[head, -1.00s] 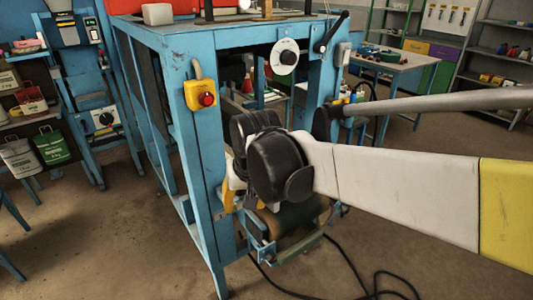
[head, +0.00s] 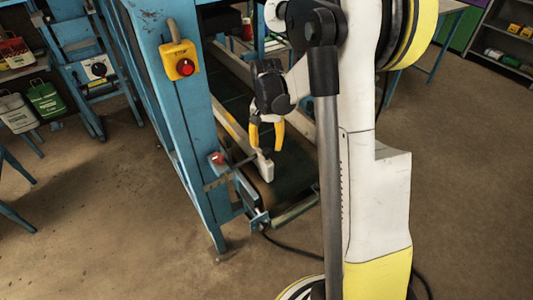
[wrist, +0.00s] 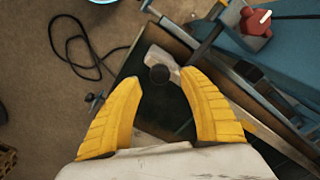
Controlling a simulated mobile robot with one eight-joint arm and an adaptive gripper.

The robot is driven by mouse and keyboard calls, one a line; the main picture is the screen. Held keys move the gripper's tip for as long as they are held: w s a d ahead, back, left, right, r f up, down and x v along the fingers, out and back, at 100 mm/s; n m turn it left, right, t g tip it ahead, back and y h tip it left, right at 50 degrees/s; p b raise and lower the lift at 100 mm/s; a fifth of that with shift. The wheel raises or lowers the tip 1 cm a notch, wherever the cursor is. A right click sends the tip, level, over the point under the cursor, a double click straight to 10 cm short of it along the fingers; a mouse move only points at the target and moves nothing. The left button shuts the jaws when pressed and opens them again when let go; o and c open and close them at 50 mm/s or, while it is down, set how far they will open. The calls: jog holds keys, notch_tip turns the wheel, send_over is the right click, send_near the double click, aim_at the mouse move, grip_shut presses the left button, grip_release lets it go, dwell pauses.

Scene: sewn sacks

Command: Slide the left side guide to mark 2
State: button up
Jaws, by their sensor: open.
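A pale side guide (head: 266,170) lies along the dark conveyor belt (head: 294,172), on its left side in the head view. I take it for the left guide. I cannot make out mark 2 or any scale.
The blue machine frame (head: 183,110) stands left of the belt, with a yellow stop box (head: 179,60). A red part (head: 217,158) sits on the frame near the guide; a red block (wrist: 256,20) shows in the wrist view. A black cable lies on the floor.

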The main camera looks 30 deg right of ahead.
aim_at(267, 150)
notch_tip(267, 150, down, 4)
jog(key=shift+f+b, duration=0.1)
jog(key=shift+b, duration=0.4)
grip_shut()
jog(key=shift+s+a, duration=0.1)
jog(key=shift+a, duration=1.5)
grip_release()
jog(key=shift+d, duration=0.15)
notch_tip(267, 150, up, 12)
